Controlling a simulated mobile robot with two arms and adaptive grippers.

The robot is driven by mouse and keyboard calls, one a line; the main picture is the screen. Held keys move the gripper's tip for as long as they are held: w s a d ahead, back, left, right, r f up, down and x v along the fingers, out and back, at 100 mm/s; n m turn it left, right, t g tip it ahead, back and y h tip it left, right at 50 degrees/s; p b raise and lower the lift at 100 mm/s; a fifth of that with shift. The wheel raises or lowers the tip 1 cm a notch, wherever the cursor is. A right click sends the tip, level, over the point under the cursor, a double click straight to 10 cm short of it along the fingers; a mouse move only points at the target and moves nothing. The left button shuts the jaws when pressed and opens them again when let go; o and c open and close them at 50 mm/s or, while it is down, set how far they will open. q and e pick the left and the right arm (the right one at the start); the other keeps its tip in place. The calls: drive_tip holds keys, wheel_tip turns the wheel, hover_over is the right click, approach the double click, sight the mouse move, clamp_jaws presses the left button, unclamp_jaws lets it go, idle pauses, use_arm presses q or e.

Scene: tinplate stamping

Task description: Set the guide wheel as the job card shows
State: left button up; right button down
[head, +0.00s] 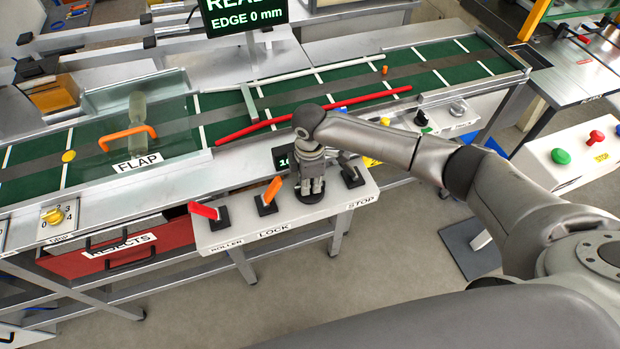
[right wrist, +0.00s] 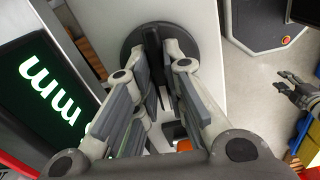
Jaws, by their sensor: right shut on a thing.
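The guide wheel (head: 311,198) is a black disc on the white control shelf, mostly hidden under my right gripper (head: 312,190). In the right wrist view the wheel (right wrist: 133,48) shows with a dark raised bar across it. My right gripper (right wrist: 158,75) points down at it, its fingers shut on that bar. No job card is readable. My left gripper (right wrist: 290,92) shows small in the right wrist view, its fingers apart.
A red lever (head: 204,211) and an orange lever (head: 271,191) stand left of the wheel, a black lever (head: 351,175) right of it. A red guide bar (head: 252,129) lies along the green conveyor (head: 220,102) behind. An overhead screen (head: 245,17) reads "EDGE 0 mm".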

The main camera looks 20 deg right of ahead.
use_arm(q)
drive_tip(key=shift+r, duration=0.3)
use_arm(e)
drive_tip(key=shift+n, duration=0.6)
drive_tip(key=c, duration=1.5)
unclamp_jaws()
use_arm(q)
drive_tip(key=shift+s, duration=0.15)
use_arm(e)
wheel_tip(320, 180, up, 12)
